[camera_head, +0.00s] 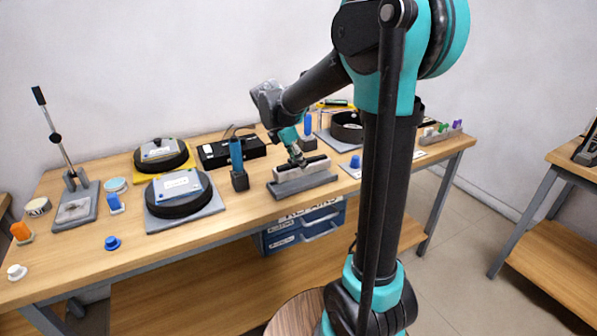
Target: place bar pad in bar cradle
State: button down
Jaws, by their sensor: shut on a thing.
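The bar cradle (325,181) is a grey block near the front edge of the wooden bench, right of the picture's middle. A long, pale bar pad with a dark top (316,165) is at the cradle's top, lined up along it. My gripper (297,162) points down and is shut on the bar pad. At this size I cannot tell whether the pad rests fully in the cradle or is slightly above it. My fingers hide part of the pad's top.
A blue-handled tool (237,157) stands in a dark block left of the cradle. Round black pads (180,204) sit on plates farther left. A blue knob (355,161) lies right of the cradle, and a black ring (347,122) is behind.

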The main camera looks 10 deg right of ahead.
aim_at(298, 171)
jog(key=shift+f, duration=2)
jog(key=shift+f, duration=0.15)
jog(key=c, duration=0.9)
grip_release()
jog(key=v, duration=1.2)
jog(key=shift+s, duration=0.1)
jog(key=s+d+f+m+t+y, duration=0.1)
jog(key=s+d+f+m, duration=0.1)
jog(key=s+f+m, duration=0.4)
jog(key=s+d+f+m+t+y, duration=0.1)
jog(key=s+d+f+m, duration=0.2)
jog(key=s+f+m, duration=0.3)
jog(key=s+d+f+m+y, duration=0.2)
jog(key=s+d+f+m, duration=0.1)
jog(key=s+f+m, duration=0.4)
jog(key=shift+s+d+m+t, duration=0.15)
jog(key=shift+s+m+t, duration=0.4)
jog(key=shift+m, duration=0.75)
jog(key=shift+s, duration=0.15)
